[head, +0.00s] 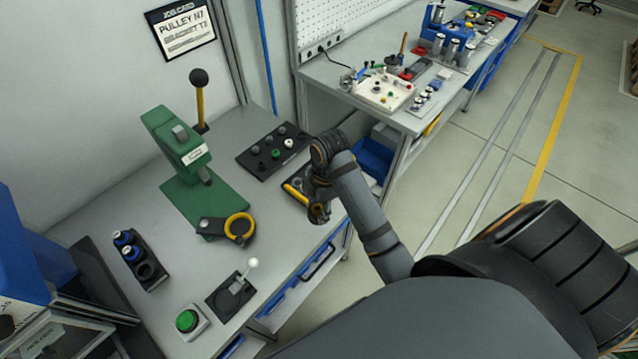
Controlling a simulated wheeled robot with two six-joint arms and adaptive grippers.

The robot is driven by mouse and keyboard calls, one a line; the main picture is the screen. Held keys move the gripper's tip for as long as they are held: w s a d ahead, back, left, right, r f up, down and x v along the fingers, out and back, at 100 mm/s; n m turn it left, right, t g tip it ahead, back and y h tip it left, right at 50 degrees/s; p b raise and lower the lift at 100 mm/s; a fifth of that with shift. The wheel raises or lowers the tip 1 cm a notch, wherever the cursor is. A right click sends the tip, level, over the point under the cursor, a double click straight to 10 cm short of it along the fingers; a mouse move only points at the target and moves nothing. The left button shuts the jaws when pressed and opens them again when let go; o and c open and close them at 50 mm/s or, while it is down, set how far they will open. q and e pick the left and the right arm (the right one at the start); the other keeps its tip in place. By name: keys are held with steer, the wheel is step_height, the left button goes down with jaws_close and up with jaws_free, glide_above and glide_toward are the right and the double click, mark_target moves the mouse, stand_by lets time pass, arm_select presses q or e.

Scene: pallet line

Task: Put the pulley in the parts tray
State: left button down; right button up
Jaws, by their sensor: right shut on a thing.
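My right gripper (318,203) points down over the right front part of the workbench. It is shut on a small round thing, which I take to be the pulley (319,214); the fingers hide most of it. I cannot tell whether the pulley touches the tray or the bench. My left gripper is not in view.
A green press (175,140) with a black-knobbed lever stands left of the tray. A black and yellow ring piece (240,229) lies before it. A black board (272,151) with several small parts is behind. A lever box (233,292) and green button (187,321) sit in front.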

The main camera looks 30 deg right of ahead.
steer(key=w+d+f+b, duration=0.1)
steer(key=w+f, duration=0.1)
steer(key=w, duration=0.1)
steer(key=w+d+f+b, duration=0.1)
steer(key=w+d+f, duration=0.1)
steer(key=w+f, duration=0.1)
steer(key=w+d+f+b, duration=0.1)
steer(key=w+d+f, duration=0.1)
steer(key=w, duration=0.3)
steer(key=shift+w+d+f+b, duration=0.15)
steer(key=shift+f+b, duration=0.2)
steer(key=shift+f, duration=0.4)
steer(key=shift+w+d+f, duration=0.15)
steer(key=shift+w+f, duration=0.15)
steer(key=shift+f, duration=0.1)
steer(key=shift+f+p, duration=0.3)
steer(key=shift+f, duration=0.05)
step_height(320, 180, down, 2)
steer(key=shift+f+p, duration=0.15)
steer(key=shift+p, duration=0.3)
steer(key=shift+f, duration=0.2)
steer(key=shift+f, duration=0.1)
steer(key=o, duration=1.2)
